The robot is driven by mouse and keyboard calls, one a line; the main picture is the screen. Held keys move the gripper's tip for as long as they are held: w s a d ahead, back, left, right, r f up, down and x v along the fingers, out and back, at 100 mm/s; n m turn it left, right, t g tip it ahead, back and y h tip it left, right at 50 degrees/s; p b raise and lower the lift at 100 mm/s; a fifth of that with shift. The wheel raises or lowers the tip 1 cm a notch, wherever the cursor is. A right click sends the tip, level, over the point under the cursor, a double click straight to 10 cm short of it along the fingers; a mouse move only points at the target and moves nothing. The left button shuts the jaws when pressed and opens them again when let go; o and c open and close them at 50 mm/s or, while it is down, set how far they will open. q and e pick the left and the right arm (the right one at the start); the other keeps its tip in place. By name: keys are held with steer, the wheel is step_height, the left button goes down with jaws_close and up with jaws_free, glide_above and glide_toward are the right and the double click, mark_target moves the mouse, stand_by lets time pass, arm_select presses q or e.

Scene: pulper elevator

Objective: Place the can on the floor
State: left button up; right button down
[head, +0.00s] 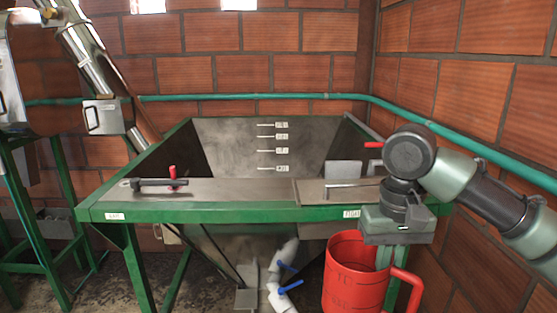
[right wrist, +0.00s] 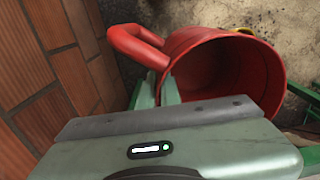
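The can is a red open bucket (head: 350,275) with a thick handle on its right side, in front of the green-framed table in the head view. Its lower end is cut off by the picture's edge. My right gripper (head: 384,258) points down at the can's right rim, by the handle. In the right wrist view, the gripper's fingers (right wrist: 160,88) are close together on the can's rim (right wrist: 205,42) near the handle, and they look shut on it. Whether the can touches the floor is hidden. My left gripper is not in view.
The green-framed metal table (head: 230,213) with a hopper (head: 270,145) stands behind the can. White pipes with blue valves (head: 283,285) are left of it. A brick wall (head: 470,60) with a green pipe (head: 480,150) bounds the right. Dark floor (head: 210,290) shows below the table.

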steer(key=shift+s, duration=0.25)
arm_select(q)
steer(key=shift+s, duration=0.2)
arm_select(e)
steer(key=s+f, duration=1.3)
steer(key=f, duration=0.1)
steer(key=shift+s+f, duration=0.3)
